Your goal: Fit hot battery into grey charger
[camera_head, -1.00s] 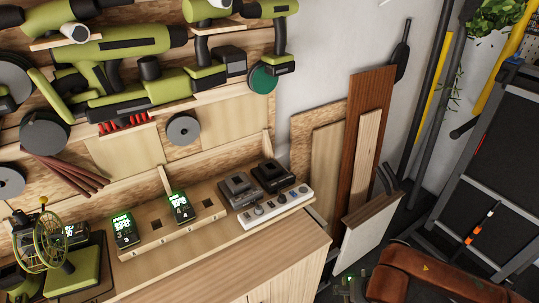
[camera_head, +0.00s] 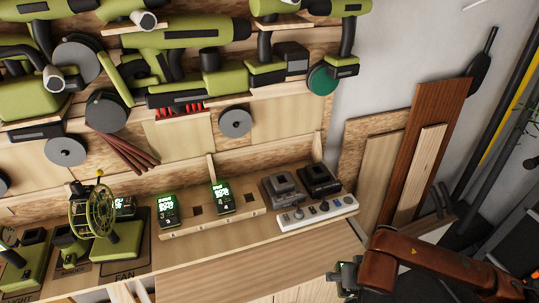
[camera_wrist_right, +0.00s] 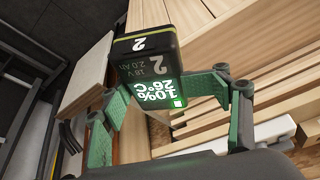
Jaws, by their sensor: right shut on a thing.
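My right gripper (camera_head: 347,282) is low at the right in the head view, in front of the bench and well away from the chargers. In the wrist view my right gripper (camera_wrist_right: 168,88) is shut on battery 2 (camera_wrist_right: 150,62), a black block with a lime stripe. Its lit display seems to read 10% and 26°C. The grey charger (camera_head: 283,189) stands on the bench and looks empty, left of a black charger (camera_head: 320,181). Battery 3 (camera_head: 168,212) and battery 4 (camera_head: 222,198) stand in a wooden rack with lit displays too small to read surely. My left gripper is out of view.
A white power strip (camera_head: 317,213) lies before the chargers. The wooden rack (camera_head: 195,224) has empty slots. A green fan (camera_head: 95,215) with a lit battery (camera_head: 125,206) stands left. Tools hang above. Boards (camera_head: 425,150) lean right. The bench front is clear.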

